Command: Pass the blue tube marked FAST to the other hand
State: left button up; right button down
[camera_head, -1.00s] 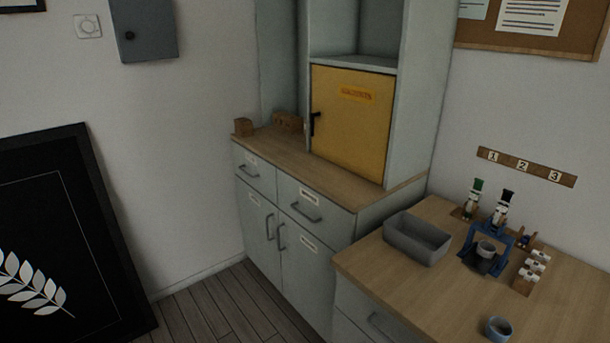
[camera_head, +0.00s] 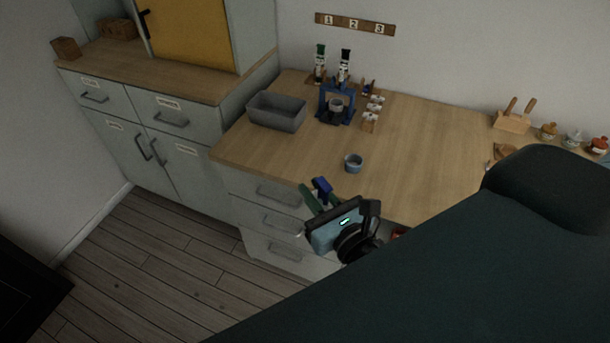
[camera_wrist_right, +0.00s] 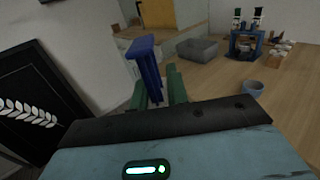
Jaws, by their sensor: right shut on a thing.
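My right gripper (camera_head: 313,197) is in the head view, in front of the workbench's front edge, with green fingers. It is shut on a blue tube (camera_head: 321,185), whose top sticks out above the fingers. In the right wrist view the blue tube (camera_wrist_right: 146,65) stands up, slightly tilted, between the green fingers (camera_wrist_right: 158,90). No marking on it can be read. Its lower end is hidden behind the gripper body. My left gripper is in neither view.
The wooden workbench (camera_head: 430,140) holds a grey bin (camera_head: 277,111), a blue stand (camera_head: 337,104), a small grey-blue cup (camera_head: 353,162) and several small white-topped items (camera_head: 374,108). A tool block (camera_head: 512,120) and jars stand at the right. Drawers (camera_head: 270,190) lie below the bench.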

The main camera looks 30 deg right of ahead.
jog(key=w+a+r+n+g+y, duration=0.1)
jog(key=w+a+r+n+y, duration=0.1)
jog(key=r, duration=0.4)
jog(key=w+a+r+n+g+y, duration=0.1)
jog(key=w+a+r+n+y, duration=0.2)
jog(key=a+r+y, duration=0.2)
jog(key=w+a+r+n+g+y, duration=0.2)
jog(key=a+r+y, duration=0.2)
jog(key=r, duration=0.4)
jog(key=shift+w+a+n, duration=0.3)
jog(key=shift+a, duration=0.1)
